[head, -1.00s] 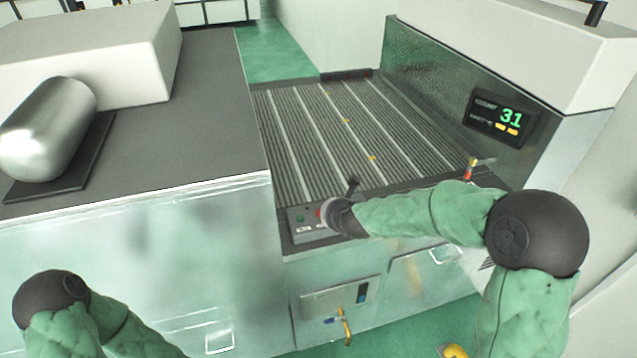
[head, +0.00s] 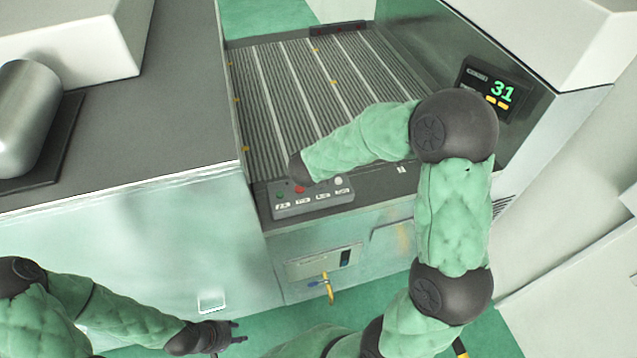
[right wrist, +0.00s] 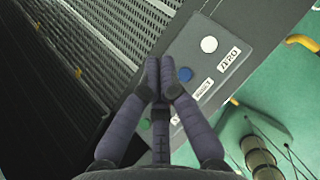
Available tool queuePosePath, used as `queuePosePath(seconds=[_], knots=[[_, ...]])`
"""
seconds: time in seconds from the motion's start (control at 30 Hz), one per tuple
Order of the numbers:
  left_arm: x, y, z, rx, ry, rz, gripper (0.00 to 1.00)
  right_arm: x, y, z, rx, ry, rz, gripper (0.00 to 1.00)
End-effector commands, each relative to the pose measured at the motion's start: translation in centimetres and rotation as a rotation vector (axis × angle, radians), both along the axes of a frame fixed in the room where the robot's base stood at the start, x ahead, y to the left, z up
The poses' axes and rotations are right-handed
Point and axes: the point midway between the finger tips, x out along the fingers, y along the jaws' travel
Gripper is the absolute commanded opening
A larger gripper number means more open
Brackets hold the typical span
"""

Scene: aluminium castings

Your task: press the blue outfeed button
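The grey button box (head: 312,207) sits on the near edge of the ribbed conveyor. The blue button (right wrist: 185,75) shows in the right wrist view, between a white button (right wrist: 209,44) and a green button (right wrist: 145,124). In the head view my right arm hides the blue button. My right gripper (right wrist: 160,68) is shut and empty, its fingertips together over the box, just left of the blue button. I cannot tell whether they touch the box. My left gripper (head: 240,331) is open and empty, low in front of the machine, far from the box.
A red button (head: 299,189) is on the same box. The ribbed conveyor (head: 270,110) lies behind it. A metal cylinder (head: 22,115) lies on the grey bench at left. A yellow handle (head: 329,288) hangs below the box.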

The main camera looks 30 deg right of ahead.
Motion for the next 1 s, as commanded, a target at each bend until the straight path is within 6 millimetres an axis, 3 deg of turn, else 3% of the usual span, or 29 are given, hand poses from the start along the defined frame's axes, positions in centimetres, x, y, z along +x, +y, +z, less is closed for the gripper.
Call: queuePosePath(seconds=[0.27,0.8,1.0], knots=[[0.0,0.0,-1.0,0.000,0.000,0.000,0.40,0.0,0.0,-1.4,0.001,0.001,0.000,0.00],[0.0,0.0,-5.7,0.000,0.000,0.000,0.40,0.0,0.0,-7.7,0.002,-0.001,0.001,0.00],[0.0,0.0,-6.8,0.000,0.000,0.000,0.40,0.0,0.0,-8.8,0.001,-0.001,0.001,0.00]])
